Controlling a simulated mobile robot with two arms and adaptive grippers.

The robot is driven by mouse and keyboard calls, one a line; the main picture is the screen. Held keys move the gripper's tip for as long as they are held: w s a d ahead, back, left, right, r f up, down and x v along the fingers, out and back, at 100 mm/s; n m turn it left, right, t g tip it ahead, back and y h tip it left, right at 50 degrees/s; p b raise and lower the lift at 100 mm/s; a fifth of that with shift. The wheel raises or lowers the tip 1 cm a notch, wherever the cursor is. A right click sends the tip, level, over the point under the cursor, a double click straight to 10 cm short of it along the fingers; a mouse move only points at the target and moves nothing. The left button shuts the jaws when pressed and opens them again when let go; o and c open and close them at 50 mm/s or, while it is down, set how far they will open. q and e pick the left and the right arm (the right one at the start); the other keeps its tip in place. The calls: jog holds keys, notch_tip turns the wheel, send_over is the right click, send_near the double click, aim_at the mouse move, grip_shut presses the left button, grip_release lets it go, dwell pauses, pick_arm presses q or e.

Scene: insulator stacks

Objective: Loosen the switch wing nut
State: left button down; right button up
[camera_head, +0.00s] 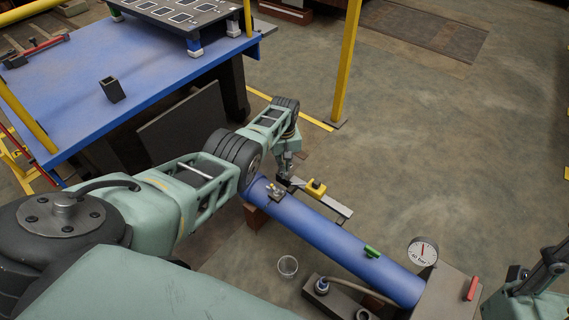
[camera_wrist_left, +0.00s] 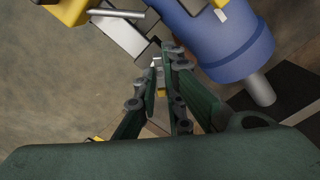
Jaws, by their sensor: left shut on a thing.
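My left gripper (camera_head: 283,178) points down at the far end of a blue cylinder (camera_head: 335,235), beside a grey bar with a yellow switch block (camera_head: 314,187). In the left wrist view its fingertips (camera_wrist_left: 164,60) are close together on a small, pale metal piece by the bar, probably the wing nut, mostly hidden by the fingers. The yellow block (camera_wrist_left: 70,10) and blue cylinder (camera_wrist_left: 225,40) also show there. Part of my right arm shows at the right edge of the head view; its finger state is unclear.
A round gauge (camera_head: 423,251) and a red lever (camera_head: 471,288) stand at the cylinder's near end. A green part (camera_head: 372,252) sits on the cylinder. A clear cup (camera_head: 288,266) is on the floor. A blue table (camera_head: 150,75) stands at upper left. Floor at upper right is largely free.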

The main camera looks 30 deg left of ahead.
pick_arm(q)
jog(key=n, duration=0.4)
jog(key=shift+n, duration=2.2)
jog(key=c, duration=1.9)
grip_release()
jog(key=shift+o, duration=0.2)
jog(key=shift+w+r, duration=0.1)
jog(key=shift+r, duration=0.6)
notch_tip(320, 180, up, 11)
jog(key=shift+f, duration=0.2)
